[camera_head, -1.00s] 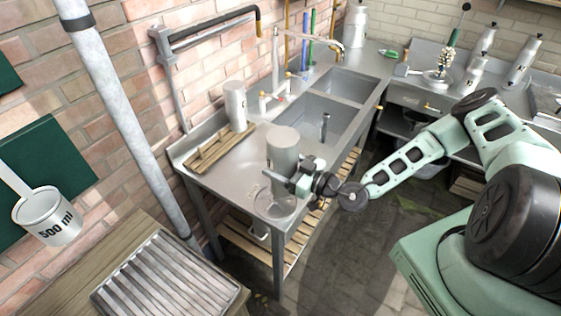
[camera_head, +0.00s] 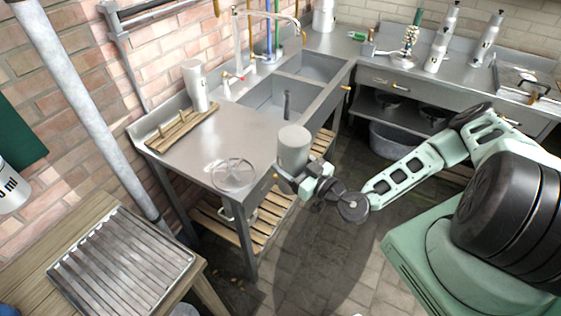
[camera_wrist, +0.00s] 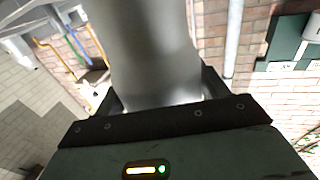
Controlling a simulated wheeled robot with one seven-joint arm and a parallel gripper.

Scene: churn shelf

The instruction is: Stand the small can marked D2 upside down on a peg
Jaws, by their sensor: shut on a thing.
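My gripper (camera_head: 299,176) is shut around a plain grey-white can (camera_head: 293,146) and holds it in the air just off the front edge of the steel counter. In the wrist view the can (camera_wrist: 155,50) fills the middle between the two jaws. No marking shows on it in either view, so I cannot tell whether it is D2 or which end is up. A wooden rack (camera_head: 180,131) lies at the left back of the counter, with another pale can (camera_head: 196,88) standing at its far end.
A round spoked disc (camera_head: 233,174) lies on the counter's near corner. The sink (camera_head: 285,105) is behind. A ribbed metal tray (camera_head: 122,262) is on the wooden table at front left. A pipe (camera_head: 90,110) rises at left.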

